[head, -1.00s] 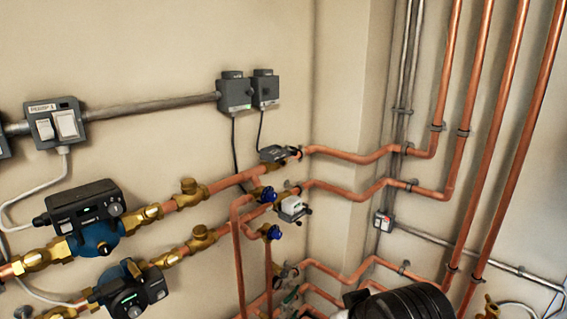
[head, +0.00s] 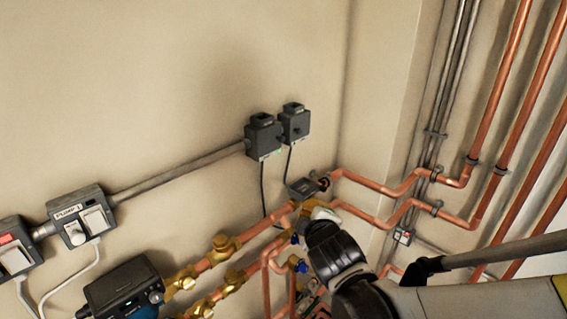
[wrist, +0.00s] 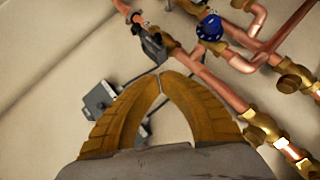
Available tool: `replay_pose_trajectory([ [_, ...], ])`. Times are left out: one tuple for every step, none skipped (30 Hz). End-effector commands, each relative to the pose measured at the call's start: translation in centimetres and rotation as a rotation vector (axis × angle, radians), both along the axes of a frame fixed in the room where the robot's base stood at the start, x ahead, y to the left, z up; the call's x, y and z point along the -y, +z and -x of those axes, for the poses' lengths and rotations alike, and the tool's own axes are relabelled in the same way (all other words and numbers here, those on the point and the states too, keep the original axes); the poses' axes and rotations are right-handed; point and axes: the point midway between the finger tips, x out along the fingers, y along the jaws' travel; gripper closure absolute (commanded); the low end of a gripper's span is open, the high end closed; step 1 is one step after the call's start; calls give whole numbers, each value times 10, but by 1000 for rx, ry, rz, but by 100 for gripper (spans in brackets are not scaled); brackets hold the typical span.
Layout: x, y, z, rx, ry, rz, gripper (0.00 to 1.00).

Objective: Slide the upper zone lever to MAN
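The upper zone valve is a dark grey box (head: 302,188) on the upper copper pipe in the head view. A small dark part sits at its right end; I cannot make out the lever or its markings clearly. In the wrist view a dark box on a pipe (wrist: 152,44), seemingly this valve, lies just beyond the fingertips. My gripper (wrist: 161,76) has tan ribbed fingers with the tips together, holding nothing visible. In the head view my dark wrist is just below and right of the valve, hiding the lower zone valve; the fingers are not clear there.
Two grey wall boxes (head: 264,137) hang above the valve, with cables running down. A blue valve cap (wrist: 210,27) is near the fingertips in the wrist view. Brass fittings (head: 224,246) and copper pipes crowd below. Tall pipes (head: 497,90) rise at right.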

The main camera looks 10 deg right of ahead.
Motion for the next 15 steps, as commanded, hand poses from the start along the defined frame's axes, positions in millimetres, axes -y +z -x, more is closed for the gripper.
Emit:
replay_pose_trajectory([
  [-1,3,-1,4,6,9,100],
  [-1,3,-1,5,8,12,100],
  [-1,2,-1,6,9,14,100],
  [-2,2,-2,7,9,15,100],
  [-1,2,-1,7,9,15,100],
  [-1,1,-1,6,9,14,100],
  [-1,1,-1,6,9,14,100],
  [-1,1,-1,6,8,13,100],
  [-1,1,-1,6,8,13,100],
  [-1,1,-1,6,8,13,100],
  [-1,1,-2,6,8,13,100],
  [-1,1,-2,6,8,12,100],
  [-1,0,-4,6,8,12,100],
  [-1,-1,-5,6,8,12,100],
  [-1,-2,-8,5,6,12,100],
])
